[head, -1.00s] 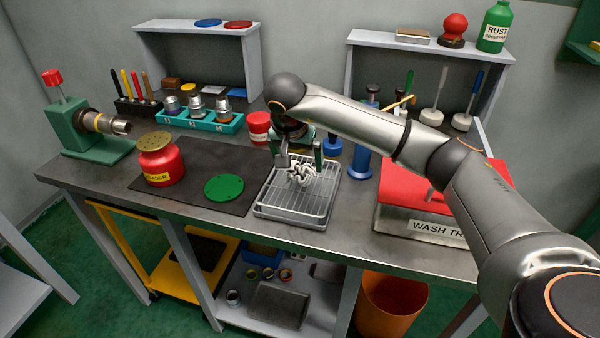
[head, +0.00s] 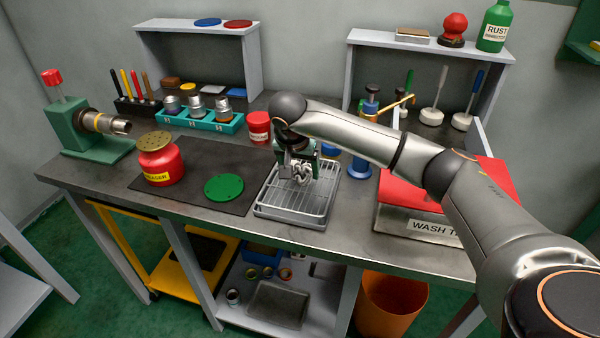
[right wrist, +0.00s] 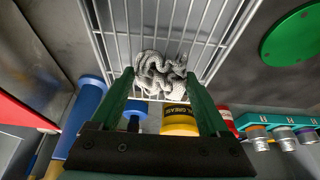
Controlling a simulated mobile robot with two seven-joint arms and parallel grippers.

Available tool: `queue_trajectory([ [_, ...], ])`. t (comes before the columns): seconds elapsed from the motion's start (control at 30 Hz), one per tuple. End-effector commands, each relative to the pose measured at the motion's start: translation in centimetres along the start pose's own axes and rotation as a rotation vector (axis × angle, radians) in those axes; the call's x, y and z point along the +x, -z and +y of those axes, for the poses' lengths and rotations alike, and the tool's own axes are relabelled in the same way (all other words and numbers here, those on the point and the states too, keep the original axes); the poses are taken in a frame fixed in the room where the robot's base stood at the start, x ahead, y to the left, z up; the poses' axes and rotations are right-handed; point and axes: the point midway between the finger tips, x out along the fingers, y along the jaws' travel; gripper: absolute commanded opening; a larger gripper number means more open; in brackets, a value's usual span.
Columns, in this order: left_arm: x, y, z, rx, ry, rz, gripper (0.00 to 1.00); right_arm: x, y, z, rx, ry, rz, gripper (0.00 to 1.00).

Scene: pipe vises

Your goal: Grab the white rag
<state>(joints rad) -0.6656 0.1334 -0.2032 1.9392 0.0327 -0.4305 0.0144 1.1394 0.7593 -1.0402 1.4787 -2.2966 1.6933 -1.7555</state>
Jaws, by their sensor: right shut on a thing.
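The white rag (head: 300,171) is a crumpled, whitish-grey bundle at the rack end of my right gripper (head: 300,163). In the right wrist view the rag (right wrist: 160,72) sits between the tips of the green fingers of the right gripper (right wrist: 160,80), which are shut on it. Behind it is the wire rack in a metal tray (head: 290,208). In the head view the rag is over the back part of the rack; I cannot tell whether it still touches the wires. My left gripper is not in view.
A green disc (head: 224,187) and a red canister (head: 160,160) are left of the rack on a dark mat. A red-lidded wash tray (head: 420,224) stands to the right. A blue pump bottle (head: 361,160) and a red can (head: 258,125) stand behind.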

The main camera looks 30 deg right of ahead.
Motion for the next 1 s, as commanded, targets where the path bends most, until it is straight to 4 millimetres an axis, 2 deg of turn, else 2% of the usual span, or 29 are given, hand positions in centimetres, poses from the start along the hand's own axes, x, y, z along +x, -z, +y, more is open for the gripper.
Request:
queue_trajectory([
  [0.03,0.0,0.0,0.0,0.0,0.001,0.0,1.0,0.0,0.0,0.0,0.0,0.0,0.0,0.44],
  [0.2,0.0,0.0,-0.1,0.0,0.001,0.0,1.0,0.0,0.0,0.0,0.0,0.0,0.0,0.26],
  [0.73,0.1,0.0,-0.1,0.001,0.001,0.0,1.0,-0.4,0.2,0.0,0.0,0.0,0.001,0.24],
  [0.87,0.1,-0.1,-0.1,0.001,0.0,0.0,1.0,-1.6,0.7,-0.1,0.001,0.002,0.002,0.24],
  [0.93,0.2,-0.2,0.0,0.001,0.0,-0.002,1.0,-2.9,1.3,-0.1,0.001,0.003,0.004,0.25],
  [1.0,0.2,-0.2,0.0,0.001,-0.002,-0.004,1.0,-4.5,1.1,0.7,-0.001,0.003,0.005,0.25],
])
